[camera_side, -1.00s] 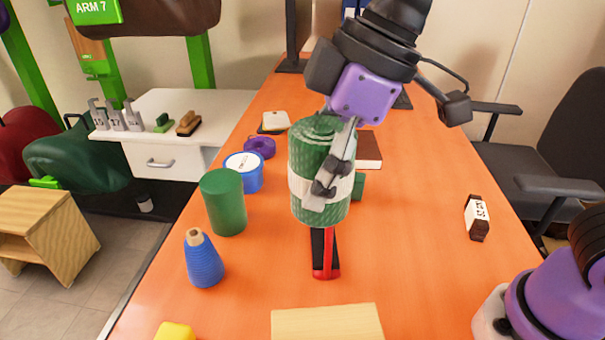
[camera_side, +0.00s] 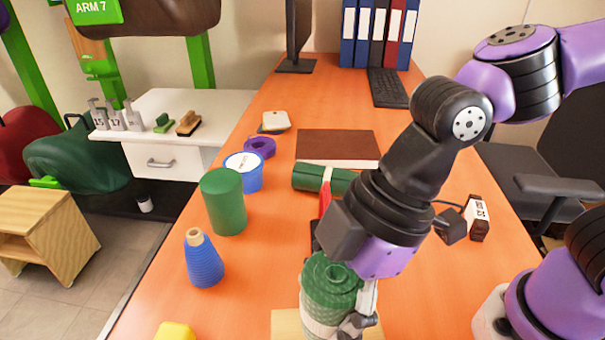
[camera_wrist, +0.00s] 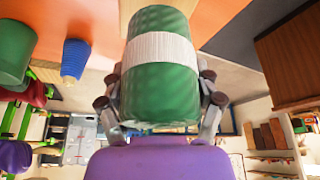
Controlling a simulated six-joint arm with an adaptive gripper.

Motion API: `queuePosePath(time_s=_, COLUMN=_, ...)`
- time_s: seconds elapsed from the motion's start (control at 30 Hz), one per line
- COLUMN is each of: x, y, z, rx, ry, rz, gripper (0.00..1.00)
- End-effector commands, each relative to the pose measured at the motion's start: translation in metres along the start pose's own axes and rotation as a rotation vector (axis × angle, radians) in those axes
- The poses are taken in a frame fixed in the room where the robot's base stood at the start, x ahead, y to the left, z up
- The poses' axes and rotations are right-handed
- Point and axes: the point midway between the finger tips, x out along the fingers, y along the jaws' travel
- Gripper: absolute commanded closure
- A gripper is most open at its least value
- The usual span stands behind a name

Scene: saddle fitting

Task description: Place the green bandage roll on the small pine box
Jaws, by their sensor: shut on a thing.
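The green bandage roll (camera_side: 330,280), textured with a white band, is upright in my gripper (camera_side: 350,318) at the bottom of the side view. My gripper is shut on the roll, a finger on each side of it in the wrist view (camera_wrist: 161,95). The roll also fills the middle of the wrist view (camera_wrist: 160,85). The small pine box (camera_side: 287,323) is pale wood at the bottom edge of the side view, partly hidden behind the roll. The roll overlaps the box in the picture; I cannot tell whether they touch. The roll's lower end is cut off by the frame.
A green cylinder (camera_side: 223,205), a blue cone (camera_side: 204,262) and a blue tub (camera_side: 246,175) stand left. A dark green strapped roll (camera_side: 308,178) lies before a brown book (camera_side: 337,147). A yellow thing (camera_side: 175,332) is at bottom left. The desk's right side has free room.

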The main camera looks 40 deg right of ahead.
Motion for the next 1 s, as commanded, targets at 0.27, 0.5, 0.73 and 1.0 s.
queuePosePath(time_s=0.27, x=0.033, y=0.000, z=0.015, rx=0.001, ry=-0.003, rz=0.000, gripper=0.69)
queuePosePath(time_s=0.5, x=0.033, y=0.000, z=0.014, rx=0.000, ry=0.000, rz=0.001, gripper=0.69)
queuePosePath(time_s=0.73, x=0.036, y=0.000, z=0.015, rx=0.000, ry=0.000, rz=0.000, gripper=0.00)
queuePosePath(time_s=1.0, x=0.036, y=0.000, z=0.015, rx=0.000, ry=0.000, rz=0.000, gripper=0.00)
